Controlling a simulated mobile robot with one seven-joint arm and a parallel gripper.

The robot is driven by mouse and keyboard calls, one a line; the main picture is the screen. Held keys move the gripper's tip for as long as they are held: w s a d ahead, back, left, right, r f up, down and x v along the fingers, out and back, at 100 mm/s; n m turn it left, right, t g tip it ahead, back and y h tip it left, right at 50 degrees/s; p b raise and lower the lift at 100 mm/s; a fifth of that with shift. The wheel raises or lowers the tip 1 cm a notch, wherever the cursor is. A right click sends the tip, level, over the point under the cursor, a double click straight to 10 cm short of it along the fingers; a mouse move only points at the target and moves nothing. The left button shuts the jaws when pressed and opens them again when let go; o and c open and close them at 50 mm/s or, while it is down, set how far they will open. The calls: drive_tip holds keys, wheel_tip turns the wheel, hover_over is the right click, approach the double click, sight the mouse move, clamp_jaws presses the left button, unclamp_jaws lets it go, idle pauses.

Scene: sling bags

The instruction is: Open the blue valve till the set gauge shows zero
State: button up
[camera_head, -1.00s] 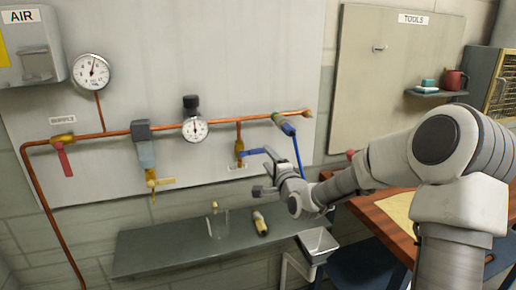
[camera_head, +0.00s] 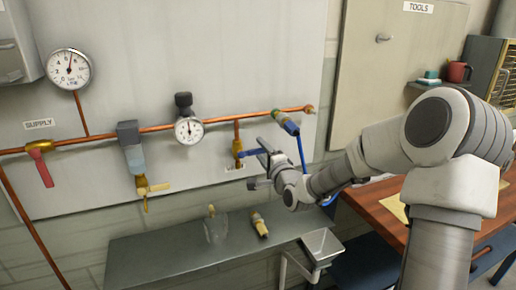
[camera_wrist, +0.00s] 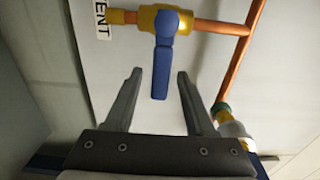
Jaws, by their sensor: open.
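The blue valve has a brass body (camera_head: 238,149) on a short copper drop, with a blue lever (camera_head: 252,153) pointing right. The wrist view shows its brass body (camera_wrist: 166,20) and its blue lever (camera_wrist: 160,70) close up. My gripper (camera_head: 257,165) is open at the lever. In the wrist view my gripper (camera_wrist: 159,76) has one finger on each side of the lever, with gaps on both sides. The gauge (camera_head: 188,131) under the black knob (camera_head: 183,100) has its needle pointing about straight up; its figures are too small to read.
A larger gauge (camera_head: 69,69) stands at the upper left. A red-handled supply valve (camera_head: 41,168) and a filter bowl (camera_head: 134,158) share the copper pipe. A blue hose (camera_head: 301,153) hangs close right of my gripper. Below are a grey shelf (camera_head: 150,262) and a tray (camera_head: 322,244).

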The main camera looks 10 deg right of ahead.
drive_tip(key=shift+w, duration=0.2)
clamp_jaws()
idle(0.3)
idle(1.2)
